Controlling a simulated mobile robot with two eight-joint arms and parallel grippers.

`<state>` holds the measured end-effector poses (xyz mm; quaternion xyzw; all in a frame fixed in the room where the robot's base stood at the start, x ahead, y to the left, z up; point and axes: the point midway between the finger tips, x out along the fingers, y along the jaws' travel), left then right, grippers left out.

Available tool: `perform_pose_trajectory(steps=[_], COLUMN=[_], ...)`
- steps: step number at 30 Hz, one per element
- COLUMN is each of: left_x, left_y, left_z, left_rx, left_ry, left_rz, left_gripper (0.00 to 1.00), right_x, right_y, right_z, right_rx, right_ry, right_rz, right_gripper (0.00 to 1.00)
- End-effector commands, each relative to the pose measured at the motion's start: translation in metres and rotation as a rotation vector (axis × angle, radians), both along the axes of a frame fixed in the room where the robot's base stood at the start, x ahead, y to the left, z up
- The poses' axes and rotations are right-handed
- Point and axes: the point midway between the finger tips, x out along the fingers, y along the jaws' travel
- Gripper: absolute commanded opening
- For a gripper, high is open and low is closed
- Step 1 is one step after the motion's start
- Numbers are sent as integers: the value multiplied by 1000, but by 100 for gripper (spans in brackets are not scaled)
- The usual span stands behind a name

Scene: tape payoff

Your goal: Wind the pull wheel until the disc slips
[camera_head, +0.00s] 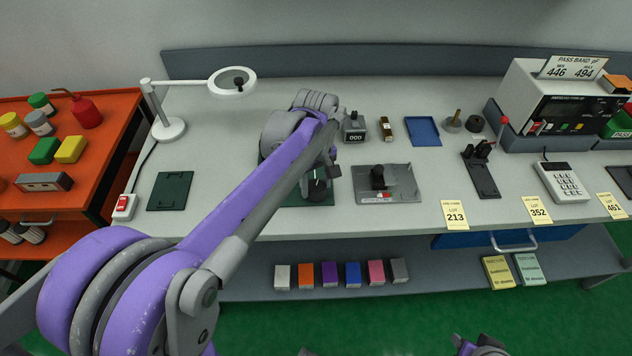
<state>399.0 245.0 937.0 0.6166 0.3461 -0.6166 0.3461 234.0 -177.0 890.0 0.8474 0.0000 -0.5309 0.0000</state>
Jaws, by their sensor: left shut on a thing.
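My left arm reaches across the bench from the lower left. My left gripper (320,176) points down over a dark green plate (322,199) and is shut on a dark, knob-like thing (317,189) there. The arm and gripper hide most of that thing, so I cannot tell for sure that it is the pull wheel, nor see any disc or tape. Just right of it stands a grey fixture (402,190) with a black upright part (377,177) and a red-marked label.
Behind are a grey counter box (354,128) and a blue tray (422,131). A black lever stand (482,176), calculator (562,183) and pass-band instrument (545,100) stand to the right. A magnifier lamp (168,129) and another green plate (170,191) lie left.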

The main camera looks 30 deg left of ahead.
Motion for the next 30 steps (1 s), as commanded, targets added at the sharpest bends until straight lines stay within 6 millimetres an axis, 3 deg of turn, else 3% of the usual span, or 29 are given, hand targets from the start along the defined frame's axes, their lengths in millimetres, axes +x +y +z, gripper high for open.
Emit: perform_pose_trajectory(steps=[18,30], left_x=[0,0], left_y=[0,0], left_z=[1,0], left_rx=[1,1], left_ry=[-1,-1], left_rz=[-550,-739], left_gripper=[6,6], right_x=[1,1], right_y=[0,0], right_z=[5,7], right_rx=[0,0], right_ry=[-2,-3], right_rz=[0,0], right_gripper=[34,34])
